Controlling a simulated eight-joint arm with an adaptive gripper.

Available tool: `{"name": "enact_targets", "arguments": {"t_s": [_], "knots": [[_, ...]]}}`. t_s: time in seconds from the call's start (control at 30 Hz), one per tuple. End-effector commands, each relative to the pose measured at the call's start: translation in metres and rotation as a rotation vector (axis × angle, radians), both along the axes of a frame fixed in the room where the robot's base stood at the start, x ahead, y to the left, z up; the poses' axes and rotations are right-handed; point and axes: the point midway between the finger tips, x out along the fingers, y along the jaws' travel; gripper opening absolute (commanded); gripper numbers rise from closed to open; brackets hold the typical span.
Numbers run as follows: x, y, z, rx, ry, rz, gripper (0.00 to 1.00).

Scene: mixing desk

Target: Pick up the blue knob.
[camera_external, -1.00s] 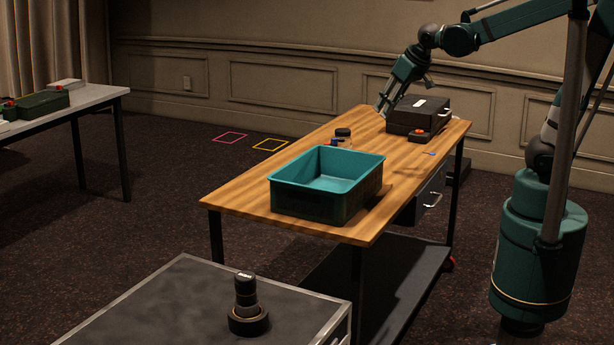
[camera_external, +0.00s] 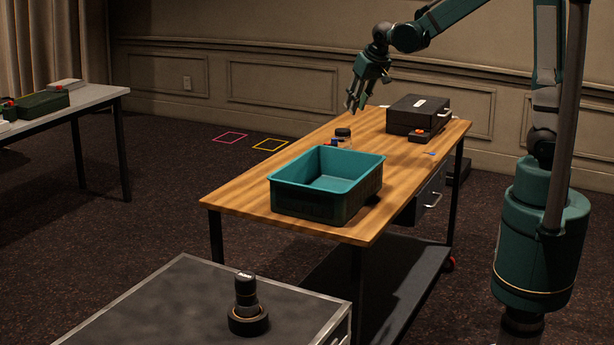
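A small dark blue piece (camera_external: 331,143) stands on the wooden table beside a dark-lidded jar; it may be the blue knob, but it is too small to be sure. Another small, flat bluish thing (camera_external: 429,153) lies near the table's right edge. My gripper (camera_external: 354,106) points down above the far left part of the table, above and a little right of the jar. Its fingers look apart, and nothing shows between them.
The jar (camera_external: 343,137) stands behind an empty-looking teal bin (camera_external: 327,185). A black case (camera_external: 417,114) with a small orange-marked box (camera_external: 422,136) sits at the far right of the wooden table (camera_external: 235,191). A dark cylinder (camera_external: 247,300) stands on the grey front table.

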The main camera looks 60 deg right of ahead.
Motion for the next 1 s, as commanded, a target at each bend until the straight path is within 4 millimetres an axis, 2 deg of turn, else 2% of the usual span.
{"name": "enact_targets", "arguments": {"t_s": [0.1, 0.5, 1.0], "knots": [[0.018, -0.011, -0.007, 0.001, 0.007, -0.031, 0.23], [0.066, -0.049, -0.043, 0.008, 0.032, -0.135, 0.23], [0.111, -0.093, -0.099, 0.012, 0.058, -0.259, 0.23]]}}
